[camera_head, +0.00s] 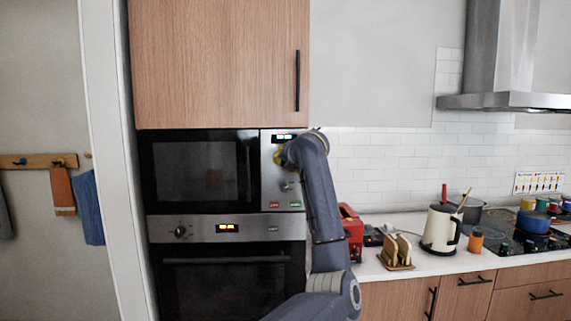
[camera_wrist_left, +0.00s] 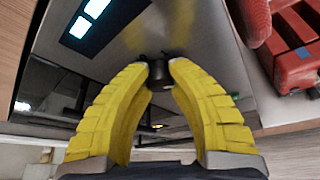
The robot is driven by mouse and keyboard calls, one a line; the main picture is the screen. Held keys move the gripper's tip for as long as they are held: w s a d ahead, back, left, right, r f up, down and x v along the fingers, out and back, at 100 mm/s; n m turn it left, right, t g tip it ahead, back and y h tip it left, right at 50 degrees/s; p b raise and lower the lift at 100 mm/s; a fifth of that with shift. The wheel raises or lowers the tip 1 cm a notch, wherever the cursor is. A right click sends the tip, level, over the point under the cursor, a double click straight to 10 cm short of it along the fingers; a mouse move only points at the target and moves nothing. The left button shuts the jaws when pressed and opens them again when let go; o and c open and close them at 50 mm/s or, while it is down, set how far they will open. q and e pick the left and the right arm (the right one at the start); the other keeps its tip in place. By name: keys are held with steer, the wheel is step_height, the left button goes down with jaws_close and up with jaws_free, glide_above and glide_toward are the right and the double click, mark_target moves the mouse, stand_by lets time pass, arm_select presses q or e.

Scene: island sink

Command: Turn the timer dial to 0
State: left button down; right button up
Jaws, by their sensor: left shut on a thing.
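The microwave (camera_head: 200,172) is built in above the oven, with a steel control panel on its right side. My left gripper (camera_head: 279,157) is at the upper part of that panel, just below the lit display (camera_head: 284,137). In the left wrist view, the yellow fingers of my left gripper (camera_wrist_left: 160,72) are shut on a small dark timer dial (camera_wrist_left: 158,68). The fingers hide this dial in the head view. Its pointer and marks cannot be read. A second knob (camera_head: 287,186) shows lower on the panel. My right gripper is not in view.
The oven (camera_head: 226,270) is below, with its own knob (camera_head: 180,231) and lit display. A wooden cabinet (camera_head: 218,62) is above. A red appliance (camera_head: 351,231) stands close to the right of my arm. Toast rack, kettle and stove are further right.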

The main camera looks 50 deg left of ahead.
arm_select(q)
steer(key=n+t+h, duration=0.1)
steer(key=n, duration=0.1)
steer(key=n+t+h, duration=0.1)
steer(key=n, duration=0.1)
steer(key=shift+s+r, duration=0.1)
steer(key=shift+r, duration=0.1)
steer(key=n+t, duration=0.1)
steer(key=n, duration=0.1)
steer(key=n+t+h, duration=0.1)
steer(key=n+t, duration=0.1)
steer(key=shift+s+a+n, duration=0.1)
steer(key=shift+a+n, duration=0.05)
steer(key=shift+n, duration=0.15)
steer(key=n+t, duration=0.1)
steer(key=n, duration=0.1)
steer(key=n+t+h, duration=0.1)
steer(key=n, duration=0.1)
steer(key=shift+s+f+n+t, duration=0.1)
steer(key=shift+n+t, duration=0.3)
steer(key=n+t, duration=0.2)
steer(key=n, duration=0.2)
steer(key=shift+a+f, duration=0.1)
steer(key=shift+f, duration=0.05)
steer(key=shift+n, duration=0.4)
steer(key=c, duration=1.4)
jaws_free()
steer(key=shift+s+a+f, duration=0.1)
steer(key=shift+s, duration=0.05)
steer(key=o, duration=0.3)
